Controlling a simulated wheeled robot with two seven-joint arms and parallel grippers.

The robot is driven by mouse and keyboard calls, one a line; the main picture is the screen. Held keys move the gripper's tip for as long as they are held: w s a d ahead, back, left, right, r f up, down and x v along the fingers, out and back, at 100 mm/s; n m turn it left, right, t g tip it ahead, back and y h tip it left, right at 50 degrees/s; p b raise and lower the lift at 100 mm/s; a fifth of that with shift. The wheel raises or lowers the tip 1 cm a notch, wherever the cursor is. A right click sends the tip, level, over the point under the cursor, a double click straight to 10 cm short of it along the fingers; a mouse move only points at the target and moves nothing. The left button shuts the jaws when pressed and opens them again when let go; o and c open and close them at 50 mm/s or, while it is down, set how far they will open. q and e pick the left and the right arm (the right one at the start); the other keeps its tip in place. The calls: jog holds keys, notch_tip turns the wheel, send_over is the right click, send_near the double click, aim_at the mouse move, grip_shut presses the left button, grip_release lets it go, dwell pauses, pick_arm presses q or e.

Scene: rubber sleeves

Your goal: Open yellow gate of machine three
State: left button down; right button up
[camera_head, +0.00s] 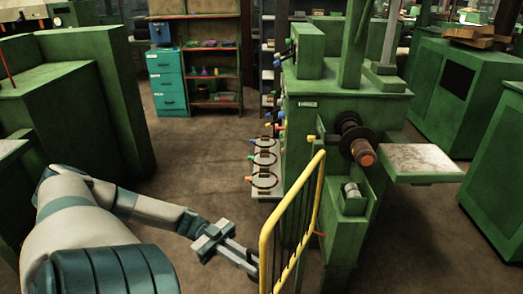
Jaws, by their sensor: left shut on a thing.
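The yellow gate (293,191) stands upright in front of a green machine (325,108), low in the middle of the head view. It has a tubular yellow frame with thin upright bars, and its near lower part runs out of the picture. A small sign on the machine is too small to read. My left arm reaches in from the lower left. My left gripper (252,265) is at the gate's near upright post and is shut on it. The fingertips are partly hidden around the post. My right gripper is not in view.
A side table (421,160) juts from the machine's right. Rings on pegs (264,160) are at its left side. Green cabinets (63,105) stand at left, teal drawers (167,82) and a shelf (212,75) at the back. The brown floor (195,165) left of the gate is clear.

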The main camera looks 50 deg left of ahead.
pick_arm(q)
jog(key=shift+s+a+f, duration=0.15)
jog(key=shift+s+a, duration=0.05)
jog(key=shift+a, duration=0.35)
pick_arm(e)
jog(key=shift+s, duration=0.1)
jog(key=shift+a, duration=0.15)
pick_arm(q)
jog(key=c, duration=1.8)
grip_release()
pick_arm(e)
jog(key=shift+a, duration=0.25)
pick_arm(q)
jog(key=shift+a, duration=0.1)
